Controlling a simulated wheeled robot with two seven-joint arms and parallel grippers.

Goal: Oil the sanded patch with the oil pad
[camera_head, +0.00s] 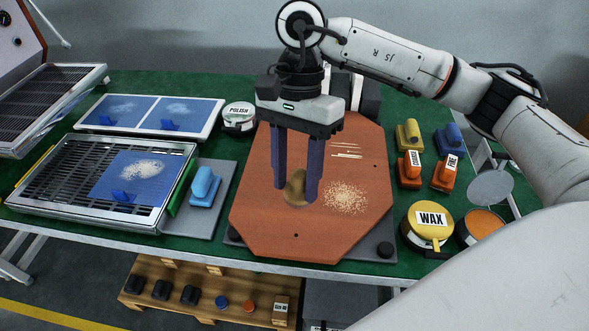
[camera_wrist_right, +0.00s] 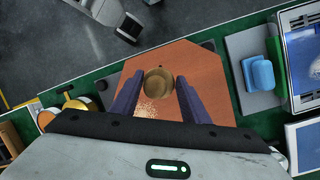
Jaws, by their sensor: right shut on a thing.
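A reddish-brown board (camera_head: 262,228) with cut corners lies on the table in the middle of the head view. My right gripper (camera_head: 296,194) points down over the board, shut on a round olive-brown pad (camera_head: 295,186). The pad also shows between the fingers in the right wrist view (camera_wrist_right: 158,80). Whether the pad touches the board I cannot tell. A pale speckled patch (camera_head: 345,198) lies on the board just right of the pad, and pale scratches (camera_head: 347,151) lie behind it. Any sanded area under the pad is hidden. My left gripper is not in view.
Right of the board stand COARSE (camera_head: 410,167) and FINE (camera_head: 446,173) blocks, a WAX tin (camera_head: 430,219) and an open orange tin (camera_head: 484,223). Left are a POLISH tin (camera_head: 239,116), a light-blue block (camera_head: 204,184) and a grated tray (camera_head: 60,190).

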